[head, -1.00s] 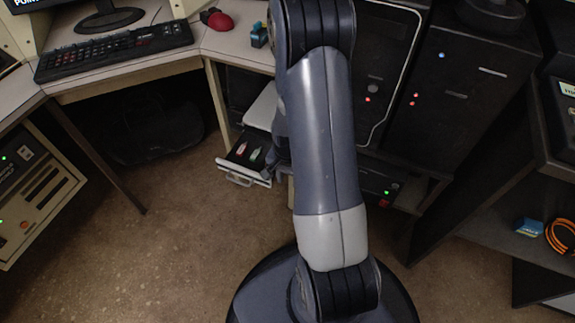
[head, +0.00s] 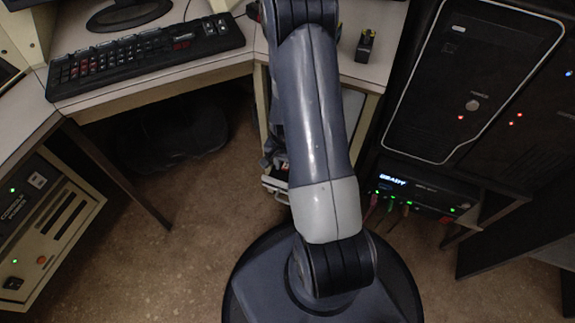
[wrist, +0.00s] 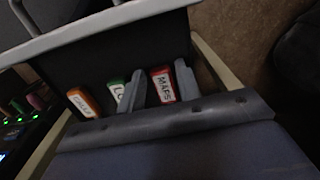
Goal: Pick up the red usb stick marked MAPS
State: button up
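In the wrist view, the red usb stick (wrist: 163,85) shows a white label reading MAPS. It lies in an open drawer (wrist: 106,37), seen as a dark interior with a pale rim. My gripper (wrist: 160,71) is open, with one grey finger on each side of the red stick. A gap seems to remain, at least on the right; I cannot tell whether either finger touches it. In the head view, my arm hides the sticks and most of the drawer (head: 272,185).
A green stick (wrist: 117,92), its label partly covered by my left finger, and an orange stick (wrist: 83,102) lie left of the red one. The drawer's side wall (wrist: 209,62) is close on the right. A lit black unit (head: 425,190) stands right of my arm in the head view.

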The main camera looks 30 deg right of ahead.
jog(key=shift+r, duration=0.1)
jog(key=shift+c, duration=0.2)
grip_shut()
